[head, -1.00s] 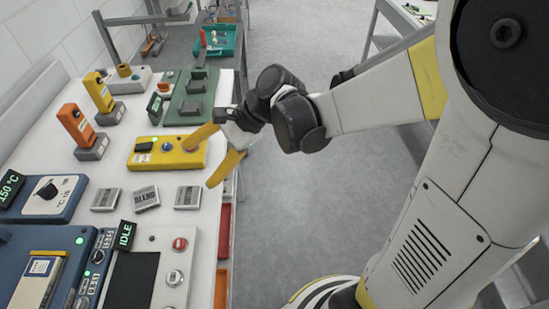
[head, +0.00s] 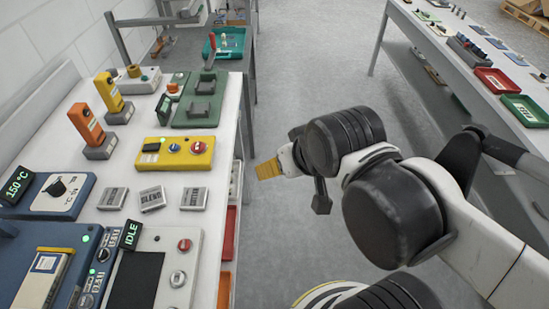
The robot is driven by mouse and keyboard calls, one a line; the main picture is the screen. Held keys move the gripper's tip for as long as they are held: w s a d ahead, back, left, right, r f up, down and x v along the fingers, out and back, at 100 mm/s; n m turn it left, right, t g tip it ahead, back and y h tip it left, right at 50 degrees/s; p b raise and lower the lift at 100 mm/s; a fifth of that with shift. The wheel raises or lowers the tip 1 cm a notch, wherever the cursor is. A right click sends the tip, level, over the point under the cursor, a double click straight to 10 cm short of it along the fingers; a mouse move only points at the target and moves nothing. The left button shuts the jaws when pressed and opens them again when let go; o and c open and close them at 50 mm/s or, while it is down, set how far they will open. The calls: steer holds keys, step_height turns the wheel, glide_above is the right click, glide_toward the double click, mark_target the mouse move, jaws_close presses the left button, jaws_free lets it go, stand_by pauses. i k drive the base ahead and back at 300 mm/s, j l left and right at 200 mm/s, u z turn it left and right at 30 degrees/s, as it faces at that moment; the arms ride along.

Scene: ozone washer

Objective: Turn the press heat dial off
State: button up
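The heat dial (head: 57,188) is a black knob on a blue box (head: 62,209) at the left of the white bench. A small dark display (head: 18,185) beside it reads 150 °C in green. Fine marks around the knob are too small to read. My gripper (head: 268,169) is over the aisle, right of the bench edge, well apart from the dial. Its yellow fingers overlap in view, so their opening cannot be told.
A yellow box (head: 172,162) with buttons sits near the bench edge, with several grey blocks (head: 152,197) in front. A grey panel (head: 185,240) has a display reading IDLE (head: 131,234). Orange and yellow upright devices (head: 87,125) stand behind. The grey aisle floor (head: 300,60) is clear.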

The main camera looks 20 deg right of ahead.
mark_target(57, 189)
steer(key=u, duration=1.5)
